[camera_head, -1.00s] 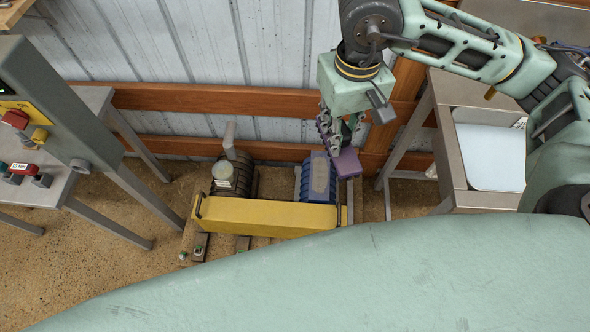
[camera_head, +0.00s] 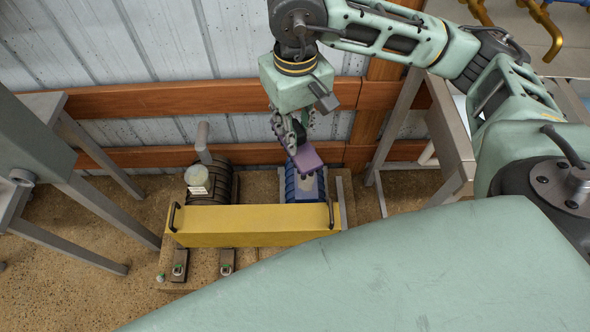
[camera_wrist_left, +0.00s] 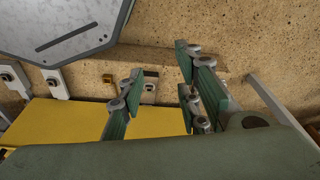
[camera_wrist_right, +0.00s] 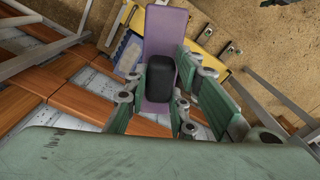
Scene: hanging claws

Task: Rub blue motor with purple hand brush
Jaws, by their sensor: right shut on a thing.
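The blue motor (camera_head: 318,184) stands behind the yellow guard, at its right end; its blue side also shows in the right wrist view (camera_wrist_right: 127,51). My right gripper (camera_head: 291,138) is shut on the purple hand brush (camera_head: 307,158) by its black handle (camera_wrist_right: 160,82). The brush is over the rear part of the motor and hides some of it. I cannot tell whether its underside touches the motor. My left gripper (camera_wrist_left: 158,88) is open and empty, above the yellow guard in the left wrist view. It does not show in the head view.
The yellow guard (camera_head: 250,226) has a dark handle at each end. A dark ribbed machine (camera_head: 220,183) with a grey pipe stands left of the motor. Wooden rails (camera_head: 160,98) cross the metal wall behind. Metal table legs (camera_head: 107,201) stand at left, and more at right.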

